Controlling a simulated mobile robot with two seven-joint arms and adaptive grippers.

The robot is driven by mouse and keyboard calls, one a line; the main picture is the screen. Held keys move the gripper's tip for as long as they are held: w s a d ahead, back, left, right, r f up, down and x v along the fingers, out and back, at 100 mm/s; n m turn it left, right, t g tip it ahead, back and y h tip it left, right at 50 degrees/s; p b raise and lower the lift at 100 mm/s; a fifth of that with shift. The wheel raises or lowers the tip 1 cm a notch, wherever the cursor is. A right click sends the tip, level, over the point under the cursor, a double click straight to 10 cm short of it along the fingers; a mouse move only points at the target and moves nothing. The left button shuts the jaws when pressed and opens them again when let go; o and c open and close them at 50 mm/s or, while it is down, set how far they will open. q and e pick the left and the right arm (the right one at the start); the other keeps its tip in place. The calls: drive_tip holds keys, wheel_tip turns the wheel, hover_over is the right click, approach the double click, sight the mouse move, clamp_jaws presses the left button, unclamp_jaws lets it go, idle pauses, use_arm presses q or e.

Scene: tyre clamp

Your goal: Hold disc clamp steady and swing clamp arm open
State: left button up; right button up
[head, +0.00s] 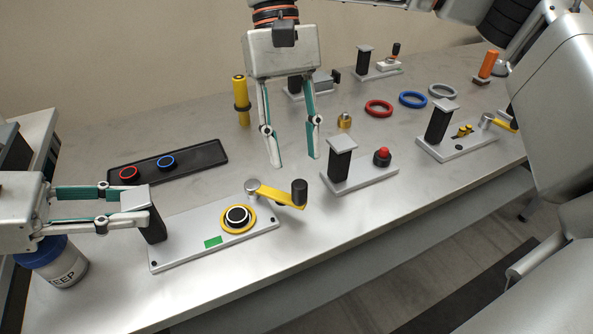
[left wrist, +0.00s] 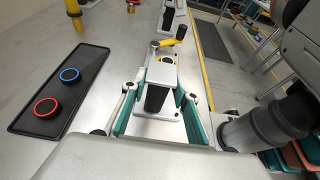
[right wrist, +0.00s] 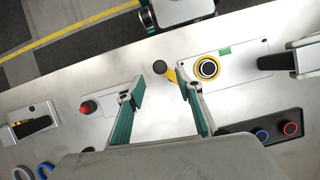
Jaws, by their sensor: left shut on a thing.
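The disc clamp has a light grey base plate (head: 185,250), a black post with a grey cap (head: 153,222), and a black disc in a yellow ring (head: 238,217). Its yellow clamp arm (head: 277,195) points right from a silver pivot, away from the disc, with a black knob (head: 299,190) at its end. My left gripper (head: 135,207) is shut on the post, also seen between its fingers in the left wrist view (left wrist: 155,97). My right gripper (head: 296,160) is open and empty above the clamp arm. In the right wrist view the knob (right wrist: 160,67) lies beyond its fingertips.
A plate with a red knob (head: 382,157) stands close right of the clamp arm. A black tray (head: 190,160) with two ringed discs lies behind the clamp. A yellow cylinder (head: 241,100), loose rings (head: 412,99) and other fixtures stand further back. A blue-lidded jar (head: 60,268) is below my left gripper.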

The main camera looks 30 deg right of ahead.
drive_tip(key=shift+v, duration=2.25)
use_arm(q)
drive_tip(key=o, duration=1.1)
